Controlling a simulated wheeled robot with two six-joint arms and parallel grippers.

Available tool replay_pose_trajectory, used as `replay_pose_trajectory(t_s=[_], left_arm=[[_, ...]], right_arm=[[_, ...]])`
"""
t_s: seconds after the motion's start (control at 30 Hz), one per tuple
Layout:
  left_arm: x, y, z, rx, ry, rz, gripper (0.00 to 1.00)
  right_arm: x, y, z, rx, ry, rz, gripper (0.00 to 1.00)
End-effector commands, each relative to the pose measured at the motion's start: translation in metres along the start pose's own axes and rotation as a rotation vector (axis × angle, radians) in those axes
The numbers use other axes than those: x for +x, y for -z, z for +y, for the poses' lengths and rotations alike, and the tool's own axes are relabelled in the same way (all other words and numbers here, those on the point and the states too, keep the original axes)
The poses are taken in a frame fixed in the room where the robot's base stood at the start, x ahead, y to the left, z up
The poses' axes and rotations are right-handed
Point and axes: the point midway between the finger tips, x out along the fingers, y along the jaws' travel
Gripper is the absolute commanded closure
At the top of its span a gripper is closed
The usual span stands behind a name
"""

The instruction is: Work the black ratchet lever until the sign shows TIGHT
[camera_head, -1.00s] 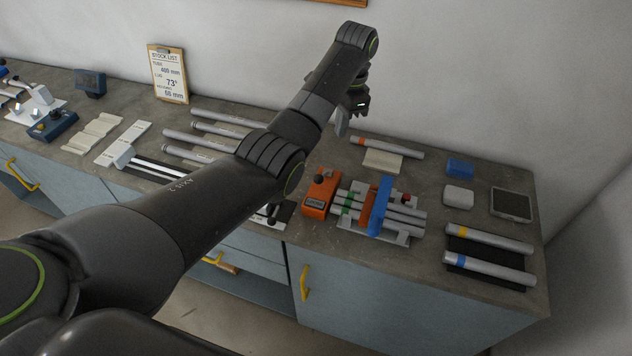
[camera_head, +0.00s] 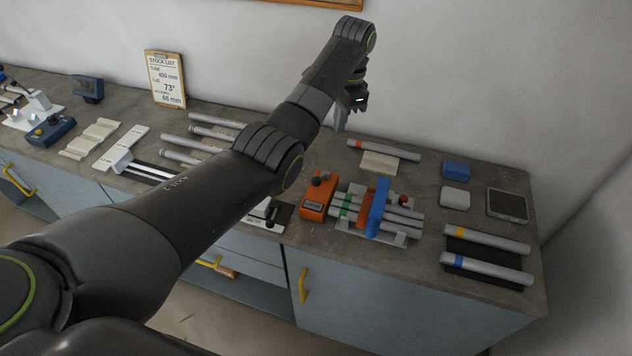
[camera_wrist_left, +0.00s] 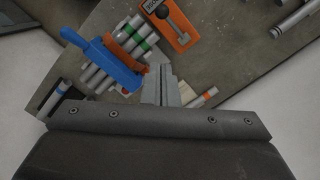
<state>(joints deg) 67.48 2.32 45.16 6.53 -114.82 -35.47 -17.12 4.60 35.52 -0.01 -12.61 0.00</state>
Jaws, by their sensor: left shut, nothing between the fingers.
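The orange ratchet unit (camera_head: 316,200) stands on the bench, left of the clamp jig. Its lever has a dark round knob (camera_head: 318,181). The unit also shows at the top of the left wrist view (camera_wrist_left: 181,34). The jig has a blue bar (camera_head: 378,207) across several grey tubes and an orange bar beside it. My left gripper (camera_head: 340,121) is shut and empty, raised behind the unit and apart from it. My right gripper is not in view.
A tube with an orange band (camera_head: 384,150) and a beige block (camera_head: 380,163) lie behind the jig. Blue (camera_head: 456,169) and white (camera_head: 455,197) blocks and two banded tubes lie to the right. A stock list clipboard (camera_head: 166,80) leans on the wall.

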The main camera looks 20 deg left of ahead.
Motion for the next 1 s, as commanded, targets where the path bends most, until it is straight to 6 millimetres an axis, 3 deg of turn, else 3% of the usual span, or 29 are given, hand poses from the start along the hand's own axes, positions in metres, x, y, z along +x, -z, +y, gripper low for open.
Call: replay_pose_trajectory(t_s=[0.27,0.7,1.0], left_arm=[[0.004,-0.001,0.000,0.000,-0.001,-0.001,1.00],[0.073,-0.037,0.006,0.003,0.000,0.001,1.00],[0.079,-0.041,0.007,0.003,0.001,0.002,1.00]], right_arm=[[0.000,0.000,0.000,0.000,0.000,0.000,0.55],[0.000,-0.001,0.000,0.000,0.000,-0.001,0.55],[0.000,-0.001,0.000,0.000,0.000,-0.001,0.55]])
